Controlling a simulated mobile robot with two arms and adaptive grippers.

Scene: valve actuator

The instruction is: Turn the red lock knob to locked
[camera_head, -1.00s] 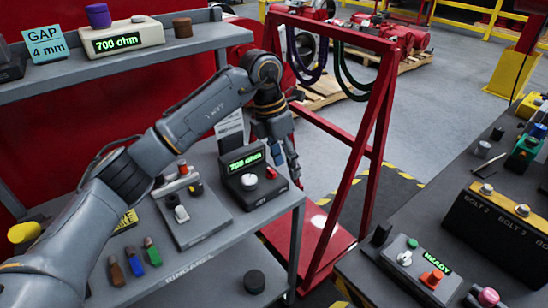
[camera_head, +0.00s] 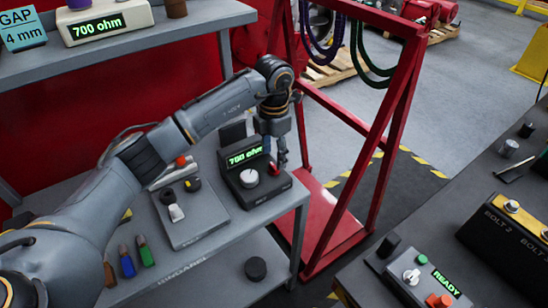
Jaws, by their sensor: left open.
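The red lock knob (camera_head: 273,168) sits at the right side of a dark box (camera_head: 252,200). The box also has a white dial (camera_head: 249,178) and a green display (camera_head: 245,156) reading "700 ohm". It stands near the right end of the grey bench. My left gripper (camera_head: 279,160) points down right beside and behind the red knob. It is open, and its fingers partly overlap the knob in the picture. Whether they touch it, and the knob's exact setting, I cannot tell. My right gripper is not in view.
A grey plate (camera_head: 205,222) with a red button and small knobs lies left of the box. A red frame (camera_head: 385,130) stands close behind and right of the bench. An upper shelf (camera_head: 150,47) is at the back left.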

